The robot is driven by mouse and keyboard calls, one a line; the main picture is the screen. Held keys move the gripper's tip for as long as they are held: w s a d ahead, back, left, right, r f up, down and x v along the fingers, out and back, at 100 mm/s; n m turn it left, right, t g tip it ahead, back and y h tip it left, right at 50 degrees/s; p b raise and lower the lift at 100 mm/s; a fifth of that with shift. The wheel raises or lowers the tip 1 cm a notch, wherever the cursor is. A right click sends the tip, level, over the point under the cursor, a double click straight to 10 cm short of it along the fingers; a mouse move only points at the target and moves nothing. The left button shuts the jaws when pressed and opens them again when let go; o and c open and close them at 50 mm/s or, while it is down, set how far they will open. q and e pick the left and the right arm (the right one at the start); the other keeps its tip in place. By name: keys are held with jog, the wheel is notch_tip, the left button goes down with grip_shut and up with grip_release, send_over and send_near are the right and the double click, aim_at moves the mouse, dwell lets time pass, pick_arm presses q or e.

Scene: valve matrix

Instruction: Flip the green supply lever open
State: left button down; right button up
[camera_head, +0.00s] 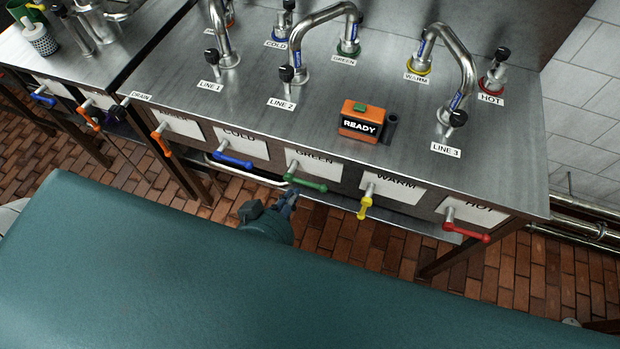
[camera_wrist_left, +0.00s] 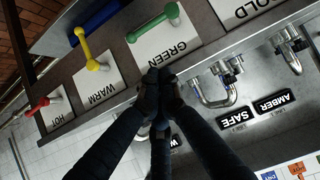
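The green supply lever (camera_head: 305,183) is on the front panel beneath the GREEN label. Its handle lies nearly crosswise, running right from its stem. In the left wrist view the green lever (camera_wrist_left: 153,23) lies beyond the fingertips, beside the GREEN label (camera_wrist_left: 166,52). My left gripper (camera_head: 288,202) is just below and left of the lever in the head view. In the left wrist view its dark fingertips (camera_wrist_left: 159,84) are close together, with nothing visible between them, and look apart from the handle. My right gripper is not in view.
The blue COLD lever (camera_head: 233,160) is left of the green one, the hanging yellow WARM lever (camera_head: 365,205) right, and the red HOT lever (camera_head: 467,233) farther right. An orange READY box (camera_head: 361,121) and curved spouts stand on the steel bench (camera_head: 240,100).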

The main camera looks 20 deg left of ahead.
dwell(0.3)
pick_arm(q)
jog(key=p, duration=0.2)
send_over(305, 184)
jog(key=s, duration=0.2)
notch_tip(305, 184, down, 6)
jog(key=shift+w+d+f, duration=0.1)
jog(key=shift+d+f, duration=0.05)
jog(key=shift+f, duration=0.5)
jog(key=shift+w+d+f, duration=0.1)
jog(key=shift+d+f, duration=0.05)
jog(key=shift+f, duration=1)
jog(key=shift+a, duration=0.1)
